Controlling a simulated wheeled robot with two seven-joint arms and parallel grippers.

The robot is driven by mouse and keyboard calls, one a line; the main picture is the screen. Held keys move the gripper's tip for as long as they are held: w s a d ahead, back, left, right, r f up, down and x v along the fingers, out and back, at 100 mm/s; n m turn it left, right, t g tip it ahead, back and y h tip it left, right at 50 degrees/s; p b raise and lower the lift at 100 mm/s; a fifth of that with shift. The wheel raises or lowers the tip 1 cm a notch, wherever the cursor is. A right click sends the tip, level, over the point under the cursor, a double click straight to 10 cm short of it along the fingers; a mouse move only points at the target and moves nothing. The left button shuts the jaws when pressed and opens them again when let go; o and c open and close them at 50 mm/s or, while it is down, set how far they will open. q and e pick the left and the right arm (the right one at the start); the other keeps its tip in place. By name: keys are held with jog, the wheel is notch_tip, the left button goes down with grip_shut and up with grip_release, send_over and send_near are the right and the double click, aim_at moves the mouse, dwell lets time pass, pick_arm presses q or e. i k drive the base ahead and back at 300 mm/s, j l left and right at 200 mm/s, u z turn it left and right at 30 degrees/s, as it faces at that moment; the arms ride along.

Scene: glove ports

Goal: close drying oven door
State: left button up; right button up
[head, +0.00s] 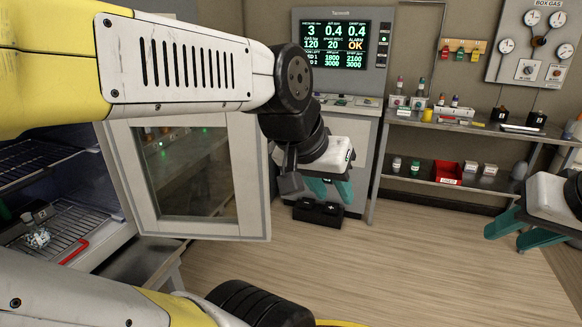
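The drying oven door (254,190) is a white-framed panel with a dark glass window, standing open in the left half of the head view. The oven (90,257) is at the far left, its inside exposed with wire racks. My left gripper (331,194) has teal fingers spread apart and empty. It appears to the right of the door's free edge; whether it touches the door cannot be told. My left arm covers the door's top edge. My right gripper (516,236) is at the right edge, fingers apart and empty, away from the door.
Shelves (450,180) line the back right. The middle floor is clear.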

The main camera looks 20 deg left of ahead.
aim_at(249, 146)
jog(key=i+l+z, duration=0.45)
jog(key=i, duration=0.3)
jog(key=i+u, duration=0.45)
jog(key=i+l+u, duration=0.15)
jog(key=u, duration=0.25)
jog(key=i+u, duration=0.15)
jog(key=u, duration=0.3)
jog(key=i+u, duration=0.2)
jog(key=u, duration=0.25)
jog(key=i+l+u, duration=0.15)
jog(key=u, duration=0.25)
jog(key=i+l+u, duration=0.15)
jog(key=u, duration=0.3)
jog(key=i+l+u, duration=0.1)
jog(key=u, duration=0.35)
jog(key=i+l+u, duration=0.15)
jog(key=u, duration=0.25)
jog(key=i+l+u, duration=0.1)
jog(key=l+u, duration=0.15)
jog(key=u, duration=0.15)
jog(key=i+l+u, duration=0.1)
jog(key=l+u, duration=0.15)
jog(key=u, duration=0.15)
jog(key=l+u, duration=0.25)
jog(key=u, duration=0.15)
jog(key=k+l+z, duration=0.3)
jog(key=j, duration=0.1)
